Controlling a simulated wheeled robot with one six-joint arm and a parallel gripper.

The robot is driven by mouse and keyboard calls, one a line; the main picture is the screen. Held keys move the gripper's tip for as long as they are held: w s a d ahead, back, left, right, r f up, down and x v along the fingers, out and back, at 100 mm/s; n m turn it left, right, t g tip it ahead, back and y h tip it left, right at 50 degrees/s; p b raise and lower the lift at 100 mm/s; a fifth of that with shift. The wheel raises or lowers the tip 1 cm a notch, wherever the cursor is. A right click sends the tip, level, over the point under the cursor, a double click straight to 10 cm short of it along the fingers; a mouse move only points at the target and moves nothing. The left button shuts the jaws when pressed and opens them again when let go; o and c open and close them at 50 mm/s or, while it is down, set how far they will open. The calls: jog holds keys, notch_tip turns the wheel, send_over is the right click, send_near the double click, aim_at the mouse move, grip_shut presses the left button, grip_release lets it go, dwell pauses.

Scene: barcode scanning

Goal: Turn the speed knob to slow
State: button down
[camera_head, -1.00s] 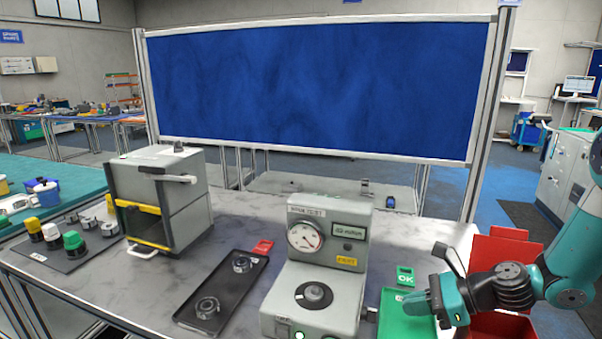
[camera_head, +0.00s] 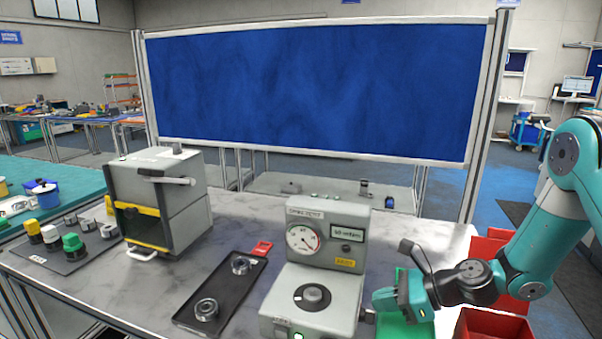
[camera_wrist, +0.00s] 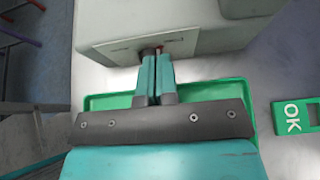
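The grey tester (camera_head: 318,281) stands on the bench, with a round dial on its upright and a dark round plate on its base. A small dark knob (camera_head: 369,317) sticks out of its right side; I take this as the speed knob. In the wrist view the knob (camera_wrist: 151,50) sits on a pale labelled plate (camera_wrist: 150,47), partly covered by my fingertips. The label and the knob's setting are unreadable. My gripper (camera_head: 377,299) is at that side; in the wrist view its fingers (camera_wrist: 156,62) are close together, pointing at the knob. Contact is unclear.
A green tray (camera_wrist: 103,102) lies under my gripper, with a green OK sign (camera_wrist: 293,116) beside it. Red bins (camera_head: 492,326) stand at the right. A black tray (camera_head: 222,293) with metal parts and a grey box (camera_head: 160,200) are left of the tester.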

jog(key=shift+s+a+f, duration=0.15)
jog(key=shift+f, duration=0.05)
jog(key=shift+s+a+r+p, duration=0.1)
jog(key=shift+s+a+p, duration=0.15)
jog(key=shift+s+p, duration=1)
jog(key=shift+s+a+f+p, duration=0.15)
jog(key=shift+f+p, duration=0.1)
jog(key=shift+p, duration=0.45)
jog(key=shift+r, duration=0.1)
jog(key=shift+a+r+p, duration=0.2)
jog(key=shift+r+p, duration=0.15)
jog(key=shift+p, duration=0.2)
jog(key=shift+s+d+r+p, duration=0.15)
jog(key=shift+s+d, duration=0.1)
jog(key=shift+d, duration=0.75)
jog(key=shift+s+d+f+p, duration=0.1)
jog(key=shift+s+d, duration=0.15)
jog(key=shift+d, duration=0.8)
jog(key=shift+s+d+r+p, duration=0.15)
jog(key=shift+s+d, duration=0.1)
jog(key=shift+d, duration=0.75)
jog(key=shift+f, duration=0.1)
